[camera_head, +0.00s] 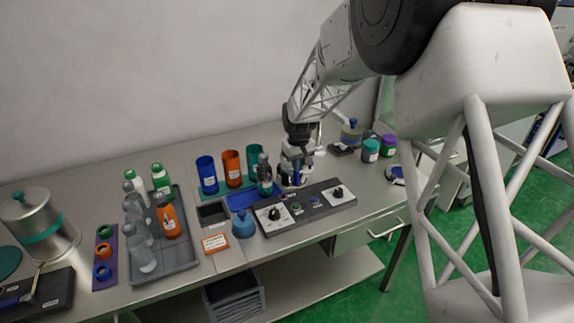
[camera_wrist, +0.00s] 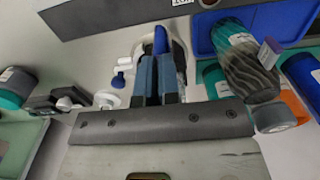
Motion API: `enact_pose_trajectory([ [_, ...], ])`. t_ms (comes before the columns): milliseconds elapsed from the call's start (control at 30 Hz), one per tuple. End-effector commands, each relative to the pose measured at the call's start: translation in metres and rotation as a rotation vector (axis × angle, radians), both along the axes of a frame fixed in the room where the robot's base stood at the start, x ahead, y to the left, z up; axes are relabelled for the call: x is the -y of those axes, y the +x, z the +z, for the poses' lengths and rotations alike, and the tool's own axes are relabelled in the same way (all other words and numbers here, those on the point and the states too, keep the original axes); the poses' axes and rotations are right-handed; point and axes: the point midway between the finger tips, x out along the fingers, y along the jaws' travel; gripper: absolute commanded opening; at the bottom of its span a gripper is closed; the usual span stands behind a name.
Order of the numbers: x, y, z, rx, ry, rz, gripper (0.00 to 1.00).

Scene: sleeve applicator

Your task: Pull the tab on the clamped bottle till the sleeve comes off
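A bottle (camera_head: 265,175) with a dark wavy upper part and a teal band stands near the blue tray, just left of my gripper (camera_head: 294,180). In the wrist view the bottle (camera_wrist: 248,65) is on the right, with a small purple tab (camera_wrist: 269,52) sticking out from its side. My gripper (camera_wrist: 158,68) has its two blue-grey fingers close together, apart from the bottle and tab. They are at a white device with an upright blue piece (camera_wrist: 160,40) by the fingertips. Whether they grip this piece is unclear. The bottle's clamp is not clearly visible.
A dark control panel (camera_head: 308,210) with knobs lies in front. Blue, orange and teal cups (camera_head: 232,168) stand behind the bottle. A blue squat bottle (camera_head: 243,225) stands front left. A grey tray (camera_head: 170,261) of bottles is farther left. Jars (camera_head: 370,150) stand right.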

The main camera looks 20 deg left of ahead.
Motion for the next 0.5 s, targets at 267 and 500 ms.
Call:
enact_pose_trajectory([
  [267, 0.0032, -0.0033, 0.0001, 0.000, 0.000, 0.000, 0.00],
  [500, 0.0040, -0.0042, -0.0002, 0.000, 0.000, 0.000, 0.00],
])
